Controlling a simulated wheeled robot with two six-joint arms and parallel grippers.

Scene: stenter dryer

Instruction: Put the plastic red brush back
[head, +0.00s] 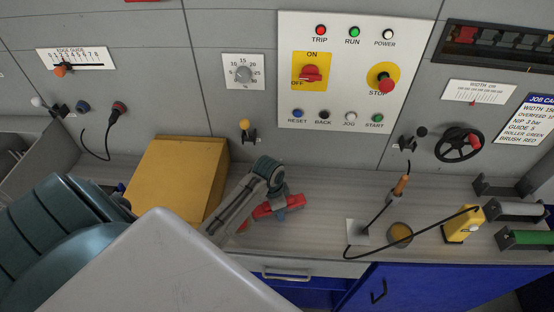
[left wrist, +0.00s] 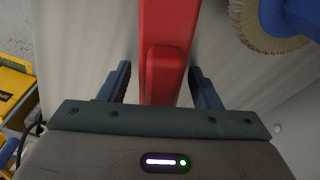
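The red brush (head: 265,210) lies on the grey worktop right of the yellow box, partly hidden by my left gripper (head: 280,208). In the left wrist view its plain red body (left wrist: 165,25) runs from the top edge down between the fingers, with a raised block on it. My left gripper (left wrist: 160,85) is open, one blue finger on each side of the red body, with a narrow gap at the left finger. Whether the right finger touches cannot be told. The bristles and near end are hidden. My right gripper is not in view.
A yellow box (head: 175,180) stands left of the brush. A blue brush with tan bristles (left wrist: 270,35) lies close by in the wrist view. A cable with an orange-handled tool (head: 400,187), a yellow device (head: 463,225) and rollers (head: 525,238) are right. A dark recessed rack (head: 500,45) is upper right.

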